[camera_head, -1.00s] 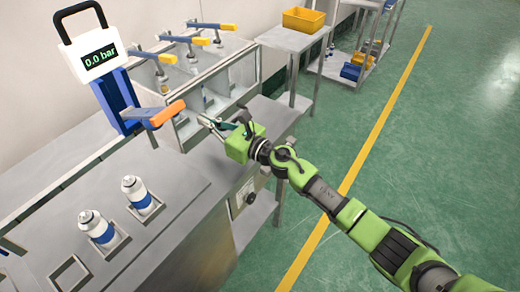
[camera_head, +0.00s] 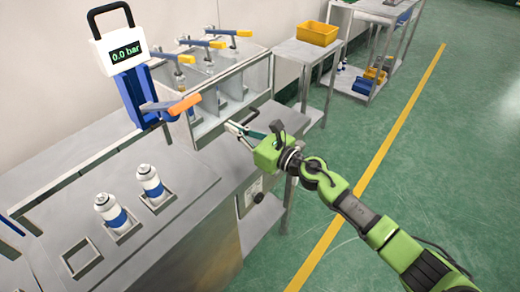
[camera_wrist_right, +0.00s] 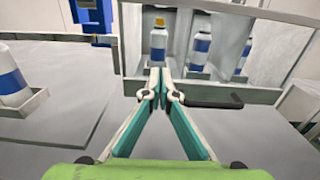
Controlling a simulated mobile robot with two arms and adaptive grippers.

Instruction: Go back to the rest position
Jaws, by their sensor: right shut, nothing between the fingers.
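My right gripper (camera_head: 230,127) is shut and empty in front of the steel cabinet (camera_head: 207,130) with several compartments. In the right wrist view its fingertips (camera_wrist_right: 160,78) meet, apart from the bottles. A white bottle with a blue band and yellow top (camera_wrist_right: 158,42) stands upright inside a compartment straight beyond the fingertips. Two more white-and-blue bottles (camera_wrist_right: 200,52) stand in compartments to its right. My left gripper is not in view.
Two bottles (camera_head: 150,182) stand in square holders on the steel bench, beside an empty holder (camera_head: 80,257). A gauge display (camera_head: 125,52) reads 0.0 bar. A yellow bin (camera_head: 317,32) sits on a side table. Green floor at right is open.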

